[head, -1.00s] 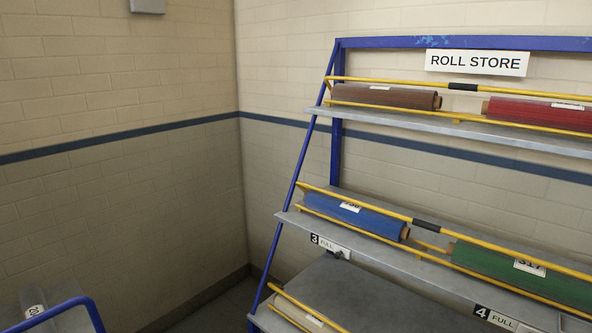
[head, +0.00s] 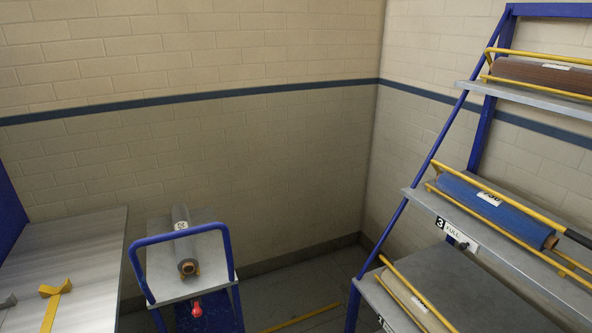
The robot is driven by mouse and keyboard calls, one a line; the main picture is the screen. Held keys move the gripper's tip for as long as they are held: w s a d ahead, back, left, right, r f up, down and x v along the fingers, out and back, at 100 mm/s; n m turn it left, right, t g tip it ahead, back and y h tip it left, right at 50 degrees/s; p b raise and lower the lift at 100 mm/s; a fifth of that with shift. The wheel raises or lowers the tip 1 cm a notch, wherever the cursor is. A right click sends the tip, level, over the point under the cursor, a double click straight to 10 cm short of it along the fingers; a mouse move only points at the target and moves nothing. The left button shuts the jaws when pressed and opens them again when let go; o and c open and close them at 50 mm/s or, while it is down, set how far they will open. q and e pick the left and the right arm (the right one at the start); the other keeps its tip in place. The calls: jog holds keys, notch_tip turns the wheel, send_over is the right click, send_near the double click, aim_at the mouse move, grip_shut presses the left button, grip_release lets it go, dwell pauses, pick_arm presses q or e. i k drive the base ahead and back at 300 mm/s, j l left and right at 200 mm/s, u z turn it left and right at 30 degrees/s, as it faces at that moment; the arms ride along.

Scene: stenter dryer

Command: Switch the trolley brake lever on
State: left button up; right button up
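The trolley (head: 136,256) stands at lower left centre in the head view, with a blue tube frame and a grey top deck. A grey fabric roll (head: 182,240) with a white label lies on its deck. A red knob (head: 196,308) shows low on the trolley's near side, above a dark blue lower part; it may be the brake lever's end, but its position on or off cannot be told. Neither of my grippers is in view.
A roll rack (head: 433,160) with blue posts and yellow rails stands at the right, holding several rolls. A grey table (head: 90,250) with a yellow item (head: 56,292) is at the left. A yellow floor line (head: 300,318) crosses the open floor between trolley and rack.

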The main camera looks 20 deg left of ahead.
aim_at(197, 308)
jog(key=u, duration=1.55)
